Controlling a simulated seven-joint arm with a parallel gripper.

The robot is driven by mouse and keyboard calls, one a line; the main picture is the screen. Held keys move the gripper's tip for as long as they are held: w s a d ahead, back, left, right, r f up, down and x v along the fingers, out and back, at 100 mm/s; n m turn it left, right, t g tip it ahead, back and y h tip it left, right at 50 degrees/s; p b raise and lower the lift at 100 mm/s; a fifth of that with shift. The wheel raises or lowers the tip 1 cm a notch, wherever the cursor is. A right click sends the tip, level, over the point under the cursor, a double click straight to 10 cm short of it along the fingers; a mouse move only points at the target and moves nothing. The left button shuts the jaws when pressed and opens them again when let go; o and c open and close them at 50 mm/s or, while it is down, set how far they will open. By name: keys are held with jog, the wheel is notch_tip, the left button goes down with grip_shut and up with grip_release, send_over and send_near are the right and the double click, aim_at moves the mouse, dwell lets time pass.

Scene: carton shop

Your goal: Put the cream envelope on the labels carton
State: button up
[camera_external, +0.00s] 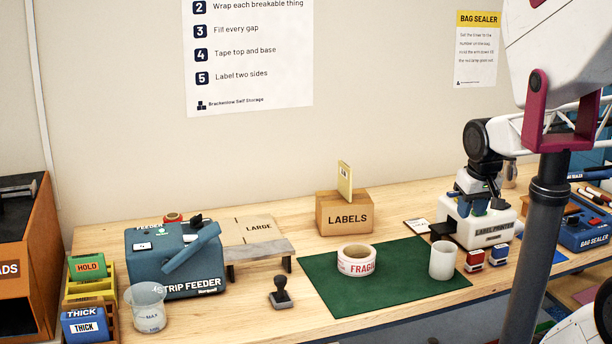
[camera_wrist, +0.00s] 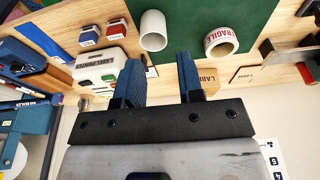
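The labels carton (camera_external: 343,219) is a small brown box standing on the bench behind the green mat. A thin cream-yellow piece (camera_external: 344,181), which looks like the cream envelope, stands upright on edge on the carton's top; its printed mark is too small to read. Part of the carton (camera_wrist: 208,76) shows beside the right finger in the wrist view; I cannot make out the envelope there. My gripper (camera_wrist: 160,65) is open, with two blue fingers apart and nothing seen between them. In the external view my gripper (camera_external: 484,204) hangs above the label printer, right of the carton and apart from it.
The green mat (camera_external: 325,288) holds a FRAGILE tape roll (camera_external: 356,260) and a white cup (camera_external: 443,260). The label printer (camera_external: 493,230) stands at the right.

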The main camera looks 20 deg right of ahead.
jog(key=s, duration=0.1)
jog(key=s+f, duration=0.1)
jog(key=shift+s+d+f, duration=0.1)
jog(key=shift+s+f, duration=0.2)
